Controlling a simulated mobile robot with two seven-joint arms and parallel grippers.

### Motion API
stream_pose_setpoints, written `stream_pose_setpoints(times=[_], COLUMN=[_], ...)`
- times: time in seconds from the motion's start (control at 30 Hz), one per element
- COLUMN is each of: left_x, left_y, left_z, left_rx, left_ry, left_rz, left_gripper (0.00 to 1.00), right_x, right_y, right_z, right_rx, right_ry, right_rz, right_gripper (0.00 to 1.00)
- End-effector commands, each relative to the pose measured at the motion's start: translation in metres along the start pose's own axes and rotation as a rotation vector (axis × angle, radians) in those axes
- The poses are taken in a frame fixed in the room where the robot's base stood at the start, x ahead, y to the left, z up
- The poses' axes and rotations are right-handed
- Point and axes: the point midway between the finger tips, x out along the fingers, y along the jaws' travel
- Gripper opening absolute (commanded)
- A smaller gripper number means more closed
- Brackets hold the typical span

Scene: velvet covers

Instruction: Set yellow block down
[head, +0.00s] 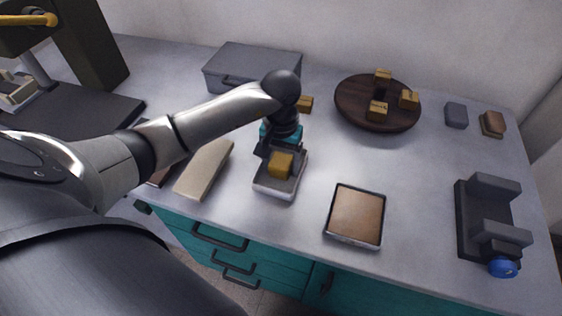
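A yellow block (281,164) is at a small grey-rimmed tray (274,191) with a dark inside, near the front edge of the counter. Whether the block rests on the tray or hangs just above it is hard to tell. My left gripper (279,155) points down over the tray, with the block right at its fingertips. One dark finger shows left of the block; the other is not clear, so its grip on the block cannot be made out. My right gripper is not in view.
A round wooden board (352,114) carries three yellow blocks; another block (305,104) is behind my wrist. A tan-filled tray (355,216), a beige slab (205,168), a grey case (252,68) and a dark vise-like fixture (472,225) stand around.

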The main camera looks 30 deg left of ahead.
Motion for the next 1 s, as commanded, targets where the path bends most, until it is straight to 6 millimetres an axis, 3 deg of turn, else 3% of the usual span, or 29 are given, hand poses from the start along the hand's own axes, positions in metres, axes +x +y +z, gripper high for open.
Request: stream_pose_setpoints(times=[0.27,0.7,1.0], left_x=[-0.008,-0.098,-0.123], left_y=[0.0,0.0,0.0], left_z=[-0.001,-0.001,0.0], left_rx=[0.0,0.001,0.0], left_ry=[0.002,0.004,-0.001], left_rz=[0.0,-0.001,-0.001], left_gripper=[0.74,0.74,0.74], right_x=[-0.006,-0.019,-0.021], right_y=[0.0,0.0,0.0], right_z=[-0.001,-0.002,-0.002], right_rx=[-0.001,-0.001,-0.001], right_ry=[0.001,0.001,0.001], right_rz=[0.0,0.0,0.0], right_gripper=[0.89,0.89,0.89])
